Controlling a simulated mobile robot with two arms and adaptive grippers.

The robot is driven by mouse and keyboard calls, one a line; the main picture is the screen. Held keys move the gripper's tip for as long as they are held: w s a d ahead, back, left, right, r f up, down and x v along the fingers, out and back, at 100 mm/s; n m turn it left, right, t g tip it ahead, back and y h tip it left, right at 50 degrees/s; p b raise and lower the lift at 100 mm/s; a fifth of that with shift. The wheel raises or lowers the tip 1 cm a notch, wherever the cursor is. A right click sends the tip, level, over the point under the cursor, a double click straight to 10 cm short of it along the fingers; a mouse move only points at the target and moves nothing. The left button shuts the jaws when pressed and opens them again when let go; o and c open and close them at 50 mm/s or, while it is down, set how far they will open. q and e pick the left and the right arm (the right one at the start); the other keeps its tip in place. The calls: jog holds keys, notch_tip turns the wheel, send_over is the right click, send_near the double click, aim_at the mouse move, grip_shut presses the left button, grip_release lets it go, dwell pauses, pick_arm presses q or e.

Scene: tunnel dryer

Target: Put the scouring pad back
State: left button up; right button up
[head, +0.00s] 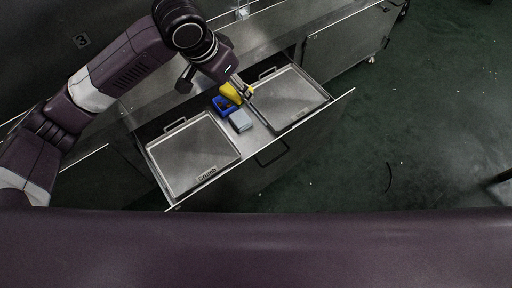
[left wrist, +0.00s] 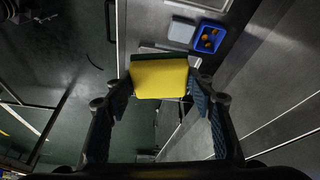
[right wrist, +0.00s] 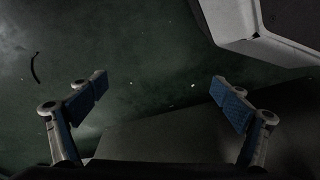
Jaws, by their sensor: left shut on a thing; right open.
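The scouring pad (left wrist: 159,78), yellow with a dark green layer along one side, is between the fingers of my left gripper (left wrist: 160,86), which is shut on it. In the head view the yellow pad (head: 231,93) is above the open drawer, next to the blue bin (head: 222,107). The left fingers (head: 246,91) are beside it. The blue bin also shows in the left wrist view (left wrist: 207,39) with small orange-brown items inside. My right gripper (right wrist: 157,100) is open and empty above the dark green floor.
The open drawer (head: 262,139) holds a left metal tray (head: 190,150) with a label and a right metal tray (head: 290,97). A grey block (head: 240,121) lies between them, beside the blue bin. A steel cabinet (head: 345,45) stands at the upper right. The floor at right is largely clear.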

pick_arm(q)
jog(key=d+f+m+b, duration=0.1)
jog(key=f+b, duration=0.1)
jog(key=f, duration=0.5)
jog(key=d+f+m+b, duration=0.1)
jog(key=d+f+b, duration=0.1)
jog(key=f, duration=0.5)
jog(key=w+d+f+m+b, duration=0.1)
jog(key=d+f+b, duration=0.1)
jog(key=f, duration=0.6)
jog(key=shift+w+g+h+b, duration=0.1)
jog(key=shift+g+h+b, duration=0.2)
jog(key=shift+h+b, duration=0.1)
jog(key=shift+f, duration=0.5)
notch_tip(320, 180, down, 4)
jog(key=shift+b, duration=0.7)
pick_arm(e)
notch_tip(320, 180, up, 16)
jog(key=w+t, duration=0.1)
jog(key=shift+w, duration=0.25)
jog(key=shift+r, duration=0.15)
